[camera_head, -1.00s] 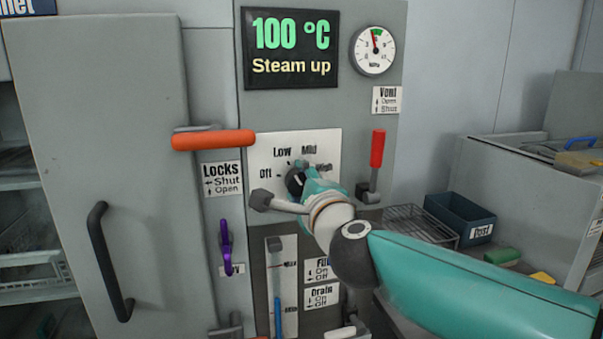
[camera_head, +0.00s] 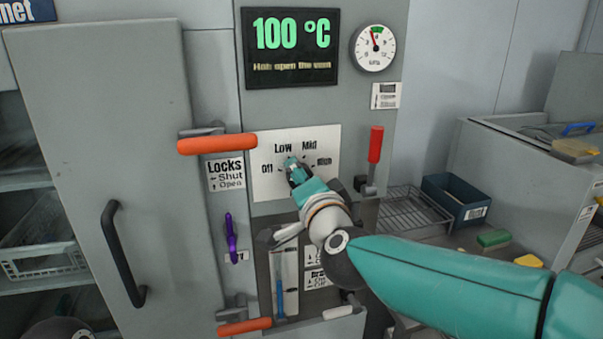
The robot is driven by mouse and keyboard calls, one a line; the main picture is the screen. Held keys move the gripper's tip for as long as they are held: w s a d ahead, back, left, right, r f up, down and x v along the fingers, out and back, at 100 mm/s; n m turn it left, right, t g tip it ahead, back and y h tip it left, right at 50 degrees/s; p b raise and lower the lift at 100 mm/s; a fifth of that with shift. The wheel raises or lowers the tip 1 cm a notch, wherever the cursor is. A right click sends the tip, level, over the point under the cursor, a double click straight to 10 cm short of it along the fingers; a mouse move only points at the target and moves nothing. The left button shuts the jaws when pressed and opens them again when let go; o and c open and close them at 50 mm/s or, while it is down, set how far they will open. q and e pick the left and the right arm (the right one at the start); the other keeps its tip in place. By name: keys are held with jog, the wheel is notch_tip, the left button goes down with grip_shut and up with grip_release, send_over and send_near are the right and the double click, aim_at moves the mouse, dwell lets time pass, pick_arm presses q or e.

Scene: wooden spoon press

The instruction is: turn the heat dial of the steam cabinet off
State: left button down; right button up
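The heat dial sits on a white plate (camera_head: 265,184) marked Off, Low, Mid and High, on the steam cabinet's grey control panel. My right gripper (camera_head: 296,170) is at the dial, its arm reaching in from the right. The gripper covers most of the knob, so its pointer and the fingers' closure are unclear. The display (camera_head: 290,48) above reads 100 °C, with a smaller blurred line below.
Orange lock handles (camera_head: 217,143) stick out left of the dial. A red vent lever (camera_head: 375,146) stands to the right and a purple handle (camera_head: 231,238) hangs below left. A wire rack (camera_head: 410,212) and blue bin (camera_head: 458,198) lie to the right.

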jog(key=shift+a+f+n, duration=0.15)
jog(key=shift+f+n, duration=0.15)
jog(key=shift+f, duration=0.15)
jog(key=o, duration=1)
jog(key=shift+o, duration=0.8)
jog(key=shift+r, duration=0.15)
jog(key=shift+s+r, duration=0.1)
jog(key=shift+r, duration=0.05)
jog(key=v, duration=1.1)
jog(key=shift+s, duration=0.4)
jog(key=shift+d, duration=0.2)
